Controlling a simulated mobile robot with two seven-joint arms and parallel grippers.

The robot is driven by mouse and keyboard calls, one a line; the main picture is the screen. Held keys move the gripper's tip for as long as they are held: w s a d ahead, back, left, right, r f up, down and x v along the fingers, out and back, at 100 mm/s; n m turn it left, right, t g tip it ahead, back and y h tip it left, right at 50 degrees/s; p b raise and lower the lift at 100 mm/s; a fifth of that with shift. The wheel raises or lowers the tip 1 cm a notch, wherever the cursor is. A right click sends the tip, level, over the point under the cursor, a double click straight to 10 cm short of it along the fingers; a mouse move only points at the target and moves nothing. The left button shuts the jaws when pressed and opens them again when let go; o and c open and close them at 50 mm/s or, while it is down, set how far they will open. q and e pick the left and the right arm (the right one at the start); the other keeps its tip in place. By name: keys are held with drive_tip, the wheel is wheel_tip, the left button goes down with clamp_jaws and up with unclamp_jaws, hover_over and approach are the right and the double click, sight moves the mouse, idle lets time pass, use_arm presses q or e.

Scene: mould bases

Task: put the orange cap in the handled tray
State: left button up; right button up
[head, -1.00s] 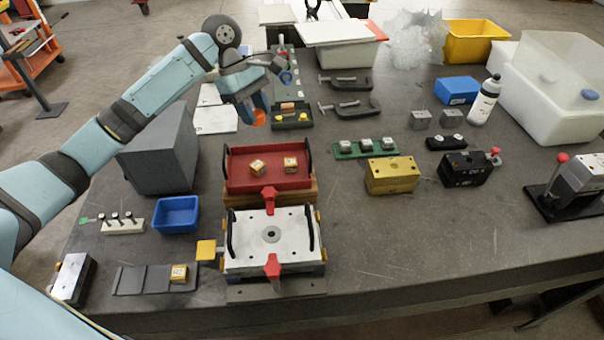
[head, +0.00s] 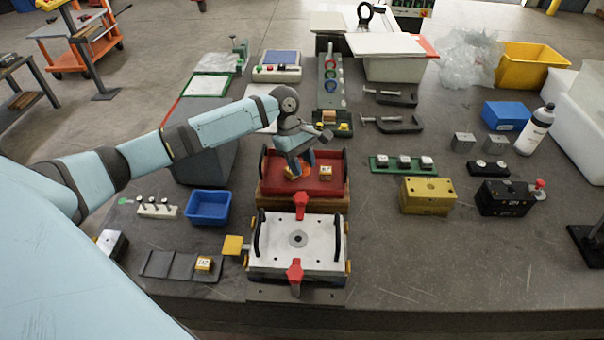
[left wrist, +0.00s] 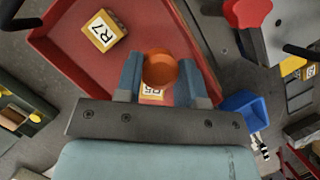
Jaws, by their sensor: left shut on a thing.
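The handled tray is a red tray (head: 275,188) with black side handles. It sits on the bench in the middle of the head view, and its red floor (left wrist: 75,58) fills the upper left of the left wrist view. My left gripper (head: 296,170) points down over the tray's left half. In the left wrist view, the gripper (left wrist: 160,72) is shut on the orange cap (left wrist: 160,66), held between its two blue fingers. The cap partly hides a yellow-edged block marked R5 (left wrist: 152,93). Whether the cap touches the block or tray, I cannot tell. My right gripper is out of view.
A second yellow-edged block, R7 (head: 325,172), lies in the tray's right half. A white plate with red clamps (head: 270,238) stands directly in front of the tray. A blue bin (head: 208,207) is to its left. Bare bench lies to the right of the tray.

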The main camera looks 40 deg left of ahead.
sight(302, 183)
use_arm(q)
wheel_tip(302, 183, down, 4)
drive_tip(key=shift+f, duration=0.25)
drive_tip(key=o, duration=0.6)
drive_tip(key=shift+f, duration=0.1)
drive_tip(key=shift+r, duration=0.3)
drive_tip(key=s+b+v, duration=0.1)
drive_tip(key=v, duration=1)
drive_tip(key=shift+w+r, duration=0.35)
drive_tip(key=shift+w, duration=0.15)
drive_tip(key=shift+a, duration=0.15)
